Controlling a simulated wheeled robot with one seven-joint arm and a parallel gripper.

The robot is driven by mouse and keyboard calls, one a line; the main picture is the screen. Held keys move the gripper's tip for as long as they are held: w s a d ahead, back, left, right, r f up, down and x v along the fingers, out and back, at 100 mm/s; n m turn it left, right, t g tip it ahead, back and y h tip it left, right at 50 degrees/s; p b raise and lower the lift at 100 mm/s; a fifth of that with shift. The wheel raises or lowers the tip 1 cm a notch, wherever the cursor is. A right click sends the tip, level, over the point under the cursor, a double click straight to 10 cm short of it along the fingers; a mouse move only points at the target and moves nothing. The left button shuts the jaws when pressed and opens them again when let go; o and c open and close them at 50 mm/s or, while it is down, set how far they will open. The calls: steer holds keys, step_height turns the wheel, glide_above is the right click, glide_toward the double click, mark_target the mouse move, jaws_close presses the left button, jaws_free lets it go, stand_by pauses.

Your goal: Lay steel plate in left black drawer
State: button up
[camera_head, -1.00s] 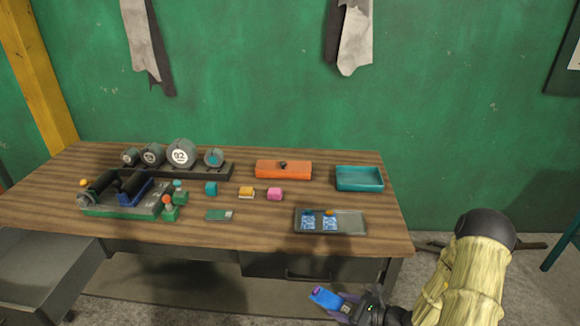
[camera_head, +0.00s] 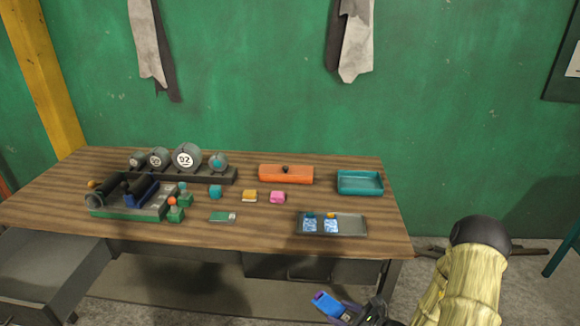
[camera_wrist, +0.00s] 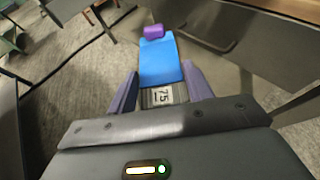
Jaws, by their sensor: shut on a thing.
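My gripper (camera_wrist: 162,88) is shut on a flat blue piece (camera_wrist: 160,60) with a purple end; a grey part marked 75 sits between the purple fingers. The head view shows the blue piece (camera_head: 328,303) low, in front of the table's right half and below its top. Whether this piece is the steel plate, I cannot tell.
The wooden table (camera_head: 270,236) holds a grey tray (camera_head: 352,228) with blue-white packets, a teal tray (camera_head: 360,183), an orange box (camera_head: 285,174), small blocks and a green fixture (camera_head: 130,205). A closed drawer (camera_head: 300,267) is at the right front. Floor between the drawers looks clear.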

steer(key=shift+a+m+t+h, duration=0.1)
steer(key=shift+m+t+h, duration=0.6)
steer(key=shift+m+t, duration=0.15)
steer(key=shift+s+d+f+m+t+h, duration=0.1)
steer(key=shift+d+m+t+h, duration=0.15)
steer(key=shift+m+h, duration=0.25)
steer(key=shift+s+d+f+m+t+h, duration=0.1)
steer(key=shift+m+t+h, duration=0.1)
steer(key=shift+m+h, duration=0.25)
steer(key=shift+d, duration=0.1)
steer(key=shift+w, duration=0.1)
steer(key=shift+s+r, duration=0.1)
steer(key=shift+s, duration=0.1)
